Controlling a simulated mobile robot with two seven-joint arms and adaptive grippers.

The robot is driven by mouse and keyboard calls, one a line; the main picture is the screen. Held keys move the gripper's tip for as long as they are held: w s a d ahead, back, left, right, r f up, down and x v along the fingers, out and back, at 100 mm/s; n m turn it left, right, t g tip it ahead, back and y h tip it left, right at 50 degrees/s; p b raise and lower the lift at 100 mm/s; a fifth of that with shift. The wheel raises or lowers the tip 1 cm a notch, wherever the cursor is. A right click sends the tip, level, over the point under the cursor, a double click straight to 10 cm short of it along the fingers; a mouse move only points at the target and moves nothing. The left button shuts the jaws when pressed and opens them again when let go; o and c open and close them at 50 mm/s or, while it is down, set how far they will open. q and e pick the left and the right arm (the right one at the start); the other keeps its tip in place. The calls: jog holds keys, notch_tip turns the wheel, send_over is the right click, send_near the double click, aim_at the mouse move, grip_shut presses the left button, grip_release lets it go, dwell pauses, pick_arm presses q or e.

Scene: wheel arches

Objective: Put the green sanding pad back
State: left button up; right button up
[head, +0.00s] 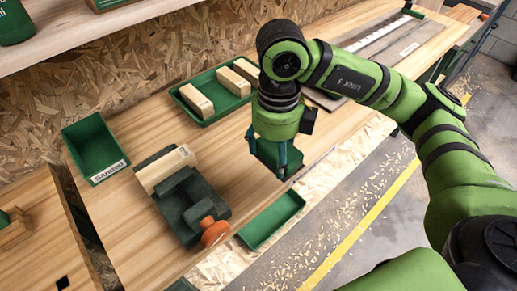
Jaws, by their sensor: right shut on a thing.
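My right gripper (283,172) points down over the workbench, right of the vise. It is shut on a dark green block, which looks like the green sanding pad (268,151), partly hidden by the fingers. The pad appears to be held above the bench near its front edge. A green open bin (108,170) with a white label that seems to read "SANDING" stands at the back left of the bench, and its visible inside looks empty. My left gripper is not in view.
A dark green vise (190,208) with an orange knob holds a wooden block (164,170) between bin and gripper. A green tray (207,117) with several wooden blocks lies behind the gripper. An empty green tray (271,220) sits at the front edge. Bare wood lies around the bin.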

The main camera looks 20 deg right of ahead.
jog(key=p, duration=0.3)
send_over(242, 162)
notch_tip(242, 162, down, 6)
jog(key=shift+f, duration=0.1)
notch_tip(242, 162, down, 4)
jog(key=shift+r+p, duration=0.2)
jog(key=shift+p, duration=0.65)
jog(key=shift+f, duration=0.25)
jog(key=shift+f+b, duration=0.2)
jog(key=shift+b, duration=0.1)
jog(key=o, duration=1.2)
jog(key=shift+r, duration=0.15)
